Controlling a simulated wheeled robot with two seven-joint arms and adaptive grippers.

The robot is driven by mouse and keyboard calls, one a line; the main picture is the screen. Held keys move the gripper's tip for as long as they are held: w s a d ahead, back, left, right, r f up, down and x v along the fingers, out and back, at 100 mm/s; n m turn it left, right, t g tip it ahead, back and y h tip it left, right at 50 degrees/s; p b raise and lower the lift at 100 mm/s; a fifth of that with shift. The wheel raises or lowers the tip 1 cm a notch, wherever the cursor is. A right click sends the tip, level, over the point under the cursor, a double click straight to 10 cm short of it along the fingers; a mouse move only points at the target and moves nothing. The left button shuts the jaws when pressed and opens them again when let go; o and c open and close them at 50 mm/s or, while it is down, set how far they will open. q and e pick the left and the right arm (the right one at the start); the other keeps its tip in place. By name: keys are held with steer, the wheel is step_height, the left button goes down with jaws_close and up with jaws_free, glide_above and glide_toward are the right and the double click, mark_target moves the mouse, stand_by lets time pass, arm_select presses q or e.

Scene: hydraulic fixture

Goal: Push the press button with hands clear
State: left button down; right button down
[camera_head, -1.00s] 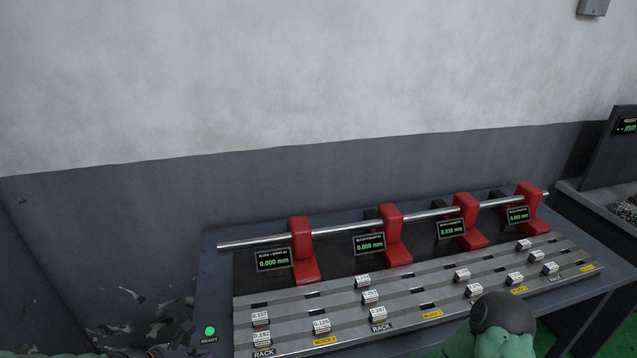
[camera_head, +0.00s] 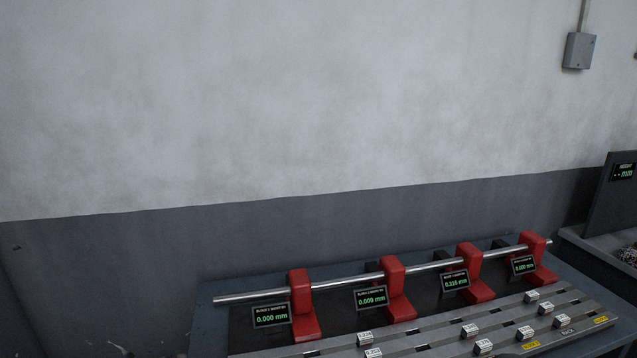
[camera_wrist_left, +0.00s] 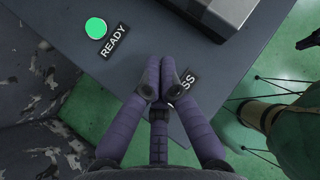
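My left gripper (camera_wrist_left: 160,82) shows in the left wrist view with its purple fingertips together and nothing visible between them. It is over the front corner of the grey bench (camera_wrist_left: 132,72). Its tips cover part of a dark label (camera_wrist_left: 213,107) of which only the ending "SS" is readable. The press button itself is not visible and may be hidden behind the fingers; I cannot tell whether the tips touch it. A green READY light (camera_wrist_left: 96,28) glows up and left of the fingertips. My right gripper is not seen in either current view.
The fixture has several red clamp blocks (camera_head: 397,290) on a steel bar (camera_head: 335,285), with green readouts (camera_head: 270,315) and a slotted rack (camera_head: 405,343) holding small labelled blocks. A second station (camera_head: 610,205) stands at the right. Green floor (camera_wrist_left: 95,110) lies below the bench edge.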

arm_select(q)
steer(key=shift+f, duration=0.2)
stand_by(0.5)
steer(key=shift+s+f+b, duration=0.15)
steer(key=shift+f+b, duration=0.15)
steer(key=shift+b, duration=0.05)
steer(key=shift+d, duration=0.1)
steer(key=shift+r+p, duration=0.25)
steer(key=shift+p, duration=0.2)
steer(key=shift+r, duration=0.1)
step_height(320, 180, up, 6)
steer(key=p, duration=0.6)
steer(key=shift+r, duration=0.1)
